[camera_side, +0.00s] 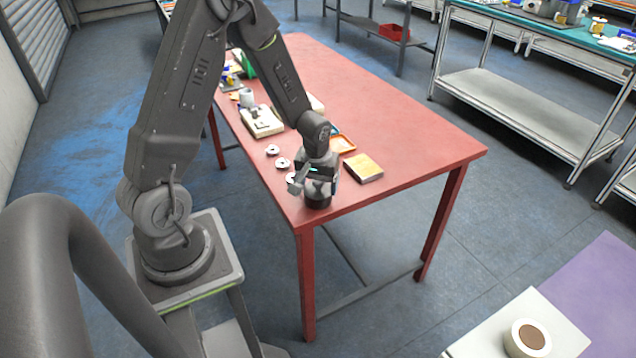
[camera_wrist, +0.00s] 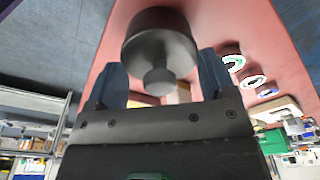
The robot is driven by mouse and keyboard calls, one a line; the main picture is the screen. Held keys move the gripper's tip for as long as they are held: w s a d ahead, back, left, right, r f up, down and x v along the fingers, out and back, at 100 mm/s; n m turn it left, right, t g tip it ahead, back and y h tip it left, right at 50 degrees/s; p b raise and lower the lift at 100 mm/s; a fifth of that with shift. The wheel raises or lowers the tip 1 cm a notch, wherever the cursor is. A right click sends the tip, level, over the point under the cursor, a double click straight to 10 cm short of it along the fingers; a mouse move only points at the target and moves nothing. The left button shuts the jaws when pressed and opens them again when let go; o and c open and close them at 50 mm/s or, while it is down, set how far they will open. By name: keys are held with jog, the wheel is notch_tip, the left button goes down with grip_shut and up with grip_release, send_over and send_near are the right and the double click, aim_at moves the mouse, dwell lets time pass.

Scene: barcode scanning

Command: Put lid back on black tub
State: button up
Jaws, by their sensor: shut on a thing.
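The black tub (camera_side: 318,202) stands upright near the front corner of the red table, directly below my gripper (camera_side: 318,180). In the wrist view, the dark round lid (camera_wrist: 160,52) with its knob (camera_wrist: 158,82) fills the space ahead of my gripper (camera_wrist: 160,85), between the two fingers. My gripper is shut on the lid. The lid is over the tub, but I cannot tell whether it touches the rim or is a little above it. The lid hides most of the tub in the wrist view.
Several white rings, one of them here (camera_side: 283,164), lie left of my gripper on the red table (camera_side: 420,150). A yellow-topped box (camera_side: 363,167) and an orange tray (camera_side: 342,145) lie to the right and behind. A pale device (camera_side: 262,122) stands farther back. The table's right side is clear.

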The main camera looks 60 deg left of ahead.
jog(key=o, duration=0.9)
jog(key=shift+c, duration=0.2)
jog(key=shift+r, duration=3.5)
jog(key=shift+c, duration=0.3)
grip_shut()
jog(key=shift+f, duration=0.15)
